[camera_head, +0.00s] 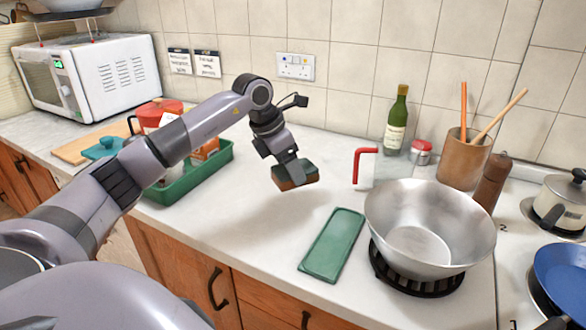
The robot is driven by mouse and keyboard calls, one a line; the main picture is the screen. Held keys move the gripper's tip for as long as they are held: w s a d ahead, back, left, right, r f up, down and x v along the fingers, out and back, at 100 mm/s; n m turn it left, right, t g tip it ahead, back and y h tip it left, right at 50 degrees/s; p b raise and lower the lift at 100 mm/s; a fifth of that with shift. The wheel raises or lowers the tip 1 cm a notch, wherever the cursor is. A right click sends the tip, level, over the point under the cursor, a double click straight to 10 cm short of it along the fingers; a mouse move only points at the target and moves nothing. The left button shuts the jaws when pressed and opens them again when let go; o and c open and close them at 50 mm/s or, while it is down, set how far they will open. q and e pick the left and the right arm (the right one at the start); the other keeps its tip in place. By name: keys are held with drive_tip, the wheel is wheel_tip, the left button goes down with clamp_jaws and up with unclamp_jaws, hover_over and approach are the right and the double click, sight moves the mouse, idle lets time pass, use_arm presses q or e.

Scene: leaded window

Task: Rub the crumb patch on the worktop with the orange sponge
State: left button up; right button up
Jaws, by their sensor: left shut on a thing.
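My left gripper (288,165) reaches in from the left and points down over the middle of the worktop (260,240). It is shut on a small block, the sponge (297,180), with a dark green top and an orange-brown side. The sponge seems to be held a little above the worktop, but I cannot tell the gap for sure. I cannot make out a crumb patch on the bare worktop. My right gripper is not in view.
A flat green tray (332,246) lies in front of the sponge. A large metal bowl (430,225) stands on a black ring to the right. A green crate (190,181) is at the left. A red-handled jug (364,166) and a bottle (396,125) stand behind.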

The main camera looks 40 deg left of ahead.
use_arm(q)
wheel_tip(320, 180, up, 2)
drive_tip(key=shift+p, duration=0.5)
drive_tip(key=shift+d+f, duration=0.1)
drive_tip(key=shift+d, duration=0.05)
